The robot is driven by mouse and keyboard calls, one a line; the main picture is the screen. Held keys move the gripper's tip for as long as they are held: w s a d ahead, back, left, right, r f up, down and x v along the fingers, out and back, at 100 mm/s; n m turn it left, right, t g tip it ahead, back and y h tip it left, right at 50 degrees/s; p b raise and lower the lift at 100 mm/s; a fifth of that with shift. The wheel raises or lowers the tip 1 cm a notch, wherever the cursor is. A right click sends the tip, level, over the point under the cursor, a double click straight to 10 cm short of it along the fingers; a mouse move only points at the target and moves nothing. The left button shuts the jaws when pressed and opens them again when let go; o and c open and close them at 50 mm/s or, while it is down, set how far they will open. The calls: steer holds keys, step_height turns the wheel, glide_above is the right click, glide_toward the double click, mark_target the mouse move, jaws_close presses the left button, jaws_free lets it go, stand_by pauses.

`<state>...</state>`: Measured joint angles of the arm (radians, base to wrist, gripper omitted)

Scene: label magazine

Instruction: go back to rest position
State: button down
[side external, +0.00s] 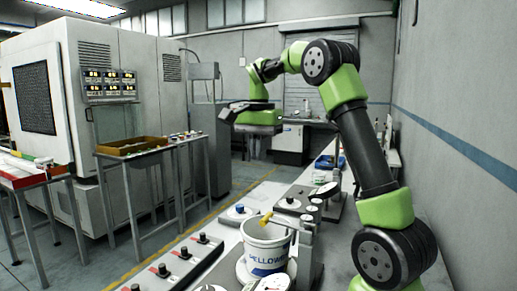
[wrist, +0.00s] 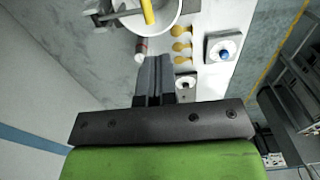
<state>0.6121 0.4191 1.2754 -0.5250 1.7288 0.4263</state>
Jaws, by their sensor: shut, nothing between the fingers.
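My gripper (wrist: 154,62) is shut and empty, its two dark fingers pressed together in the wrist view. In the side view my gripper (side external: 228,111) is raised well above the bench, at the end of the green and black arm, touching nothing. Below it on the bench stands a white bucket (side external: 266,250) with blue lettering, and a yellow piece (side external: 266,219) lies across its rim. The bucket (wrist: 170,22) also shows at the top of the wrist view, with the yellow piece (wrist: 148,10) over it.
Black knobs on plates (side external: 179,252) line the bench's front left edge. A blue knob (wrist: 224,54) sits on a square plate. A side table (side external: 133,147) and a white machine (side external: 100,50) stand to the left. A grey wall (side external: 460,80) is close on the right. The air around my gripper is clear.

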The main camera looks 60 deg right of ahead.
steer(key=s+a+r+n+t, duration=0.2)
steer(key=a+n, duration=0.2)
steer(key=a, duration=0.3)
steer(key=s+a+r+n+t, duration=0.1)
steer(key=s+a+r+n, duration=0.15)
steer(key=a, duration=0.35)
steer(key=s+a+f+n+t+y, duration=0.2)
steer(key=s+a+f+n+t, duration=0.2)
steer(key=s+a+n, duration=0.3)
steer(key=shift+s+a+f, duration=0.15)
steer(key=shift+s+a, duration=0.6)
steer(key=shift+a, duration=0.15)
